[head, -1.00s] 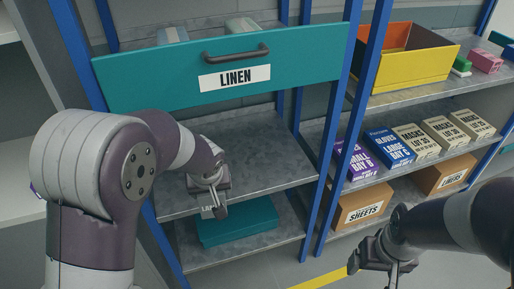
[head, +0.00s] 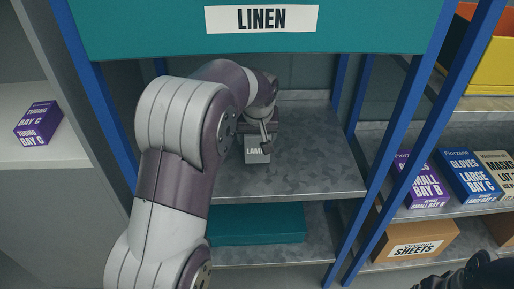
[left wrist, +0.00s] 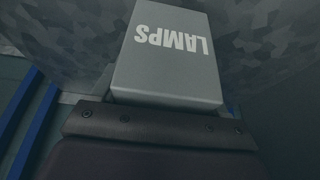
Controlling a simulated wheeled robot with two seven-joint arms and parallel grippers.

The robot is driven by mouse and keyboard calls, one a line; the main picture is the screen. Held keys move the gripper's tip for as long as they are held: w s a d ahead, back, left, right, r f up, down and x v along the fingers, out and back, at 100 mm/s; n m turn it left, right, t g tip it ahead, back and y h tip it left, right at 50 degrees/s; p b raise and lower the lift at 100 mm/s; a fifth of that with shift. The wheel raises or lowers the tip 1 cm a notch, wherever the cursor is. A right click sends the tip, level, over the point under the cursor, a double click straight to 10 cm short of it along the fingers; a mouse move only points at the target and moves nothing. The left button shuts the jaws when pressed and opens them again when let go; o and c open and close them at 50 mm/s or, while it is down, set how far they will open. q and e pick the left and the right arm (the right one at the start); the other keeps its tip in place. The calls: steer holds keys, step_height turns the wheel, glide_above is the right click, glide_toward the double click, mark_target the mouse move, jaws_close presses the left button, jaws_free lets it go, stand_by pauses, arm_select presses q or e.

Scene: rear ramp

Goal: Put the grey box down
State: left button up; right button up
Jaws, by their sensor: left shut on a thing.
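The grey box (head: 257,156), lettered LAMPS, is in my left gripper (head: 265,140) over the middle shelf board (head: 310,165) under the LINEN drawer. The grey box also shows in the left wrist view (left wrist: 168,70), its lettering upside down, with the mottled grey shelf surface behind it. My left gripper is shut on it; the fingers are mostly hidden. I cannot tell whether the box touches the board. Part of my right gripper (head: 470,275) shows at the bottom right; its fingertips are out of view.
The teal LINEN drawer (head: 350,35) overhangs the shelf. Blue posts (head: 400,125) stand at its sides. A teal box (head: 258,224) is on the shelf below. The board right of the grey box is clear. Purple (head: 422,182) and blue (head: 470,178) glove boxes stand in the right bay.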

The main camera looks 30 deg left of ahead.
arm_select(q)
steer(key=shift+f+b, duration=0.65)
steer(key=shift+f, duration=1.35)
steer(key=o, duration=1.3)
steer(key=shift+d+r, duration=0.1)
steer(key=shift+r, duration=0.2)
steer(key=p+v, duration=0.2)
steer(key=v, duration=0.3)
steer(key=shift+r, duration=0.25)
steer(key=s+d+f+m+g, duration=0.1)
steer(key=s+d+f+m, duration=0.1)
steer(key=s, duration=0.4)
steer(key=s+d+f+m+h, duration=0.1)
steer(key=s+d+f+m, duration=0.1)
steer(key=s+d+f, duration=0.2)
steer(key=s+d+f+m+g+h, duration=0.1)
steer(key=s+d+f+m, duration=0.1)
steer(key=s+d, duration=0.3)
steer(key=shift+s+f+m+g, duration=0.15)
steer(key=shift+s+f, duration=0.2)
steer(key=shift+s, duration=0.5)
steer(key=shift+s+f+m+g, duration=0.15)
steer(key=shift+s+f, duration=0.25)
steer(key=shift+s, duration=0.45)
